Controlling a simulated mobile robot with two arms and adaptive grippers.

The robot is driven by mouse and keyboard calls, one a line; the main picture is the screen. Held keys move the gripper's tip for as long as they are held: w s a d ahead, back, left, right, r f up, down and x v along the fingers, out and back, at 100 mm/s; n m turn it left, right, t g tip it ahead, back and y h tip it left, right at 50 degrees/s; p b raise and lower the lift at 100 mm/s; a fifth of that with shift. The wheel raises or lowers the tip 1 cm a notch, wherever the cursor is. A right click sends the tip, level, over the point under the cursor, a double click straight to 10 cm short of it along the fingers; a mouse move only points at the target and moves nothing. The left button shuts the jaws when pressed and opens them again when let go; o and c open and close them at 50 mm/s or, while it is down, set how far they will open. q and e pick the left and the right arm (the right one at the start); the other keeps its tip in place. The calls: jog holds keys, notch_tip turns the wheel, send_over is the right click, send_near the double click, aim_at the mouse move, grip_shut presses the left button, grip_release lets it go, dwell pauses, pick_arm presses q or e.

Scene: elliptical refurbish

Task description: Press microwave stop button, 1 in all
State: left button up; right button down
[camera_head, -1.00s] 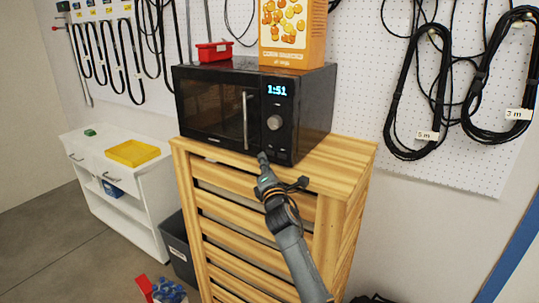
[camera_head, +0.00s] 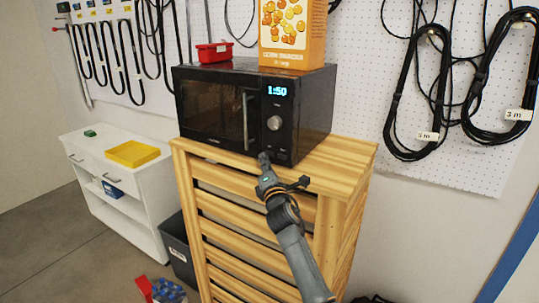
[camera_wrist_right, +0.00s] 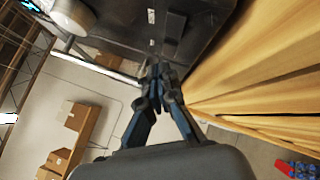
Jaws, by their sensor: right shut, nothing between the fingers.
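The black microwave (camera_head: 220,103) stands on a slatted wooden cabinet, its door closed and its display (camera_head: 277,91) reading 1:50. A round silver knob (camera_head: 275,122) sits below the display. Small buttons lie below the knob, and the stop button cannot be made out in the head view. My right gripper (camera_head: 263,157) is shut and empty, with its tips at the lower front edge of the control panel; I cannot tell whether they touch it. In the right wrist view, the shut fingertips (camera_wrist_right: 158,68) point at the dark microwave front (camera_wrist_right: 190,12). My left gripper is not in view.
The wooden cabinet (camera_head: 240,211) is right under the microwave. An orange box (camera_head: 292,35) and a red bin (camera_head: 214,52) are on or behind its top. A white shelf unit (camera_head: 130,205) with a yellow tray (camera_head: 132,153) stands to the left. Cables hang on the pegboard.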

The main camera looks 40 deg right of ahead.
jog(key=shift+d, duration=0.1)
dwell(0.5)
jog(key=shift+w+d, duration=0.2)
jog(key=shift+d, duration=0.1)
jog(key=shift+w+d, duration=0.1)
jog(key=shift+d, duration=0.2)
dwell(0.8)
jog(key=shift+a, duration=0.1)
jog(key=shift+s+a, duration=0.3)
jog(key=shift+a, duration=0.3)
jog(key=a, duration=0.1)
jog(key=s+a, duration=0.1)
jog(key=a, duration=0.1)
jog(key=s+a, duration=0.1)
jog(key=shift+a, duration=0.3)
dwell(0.8)
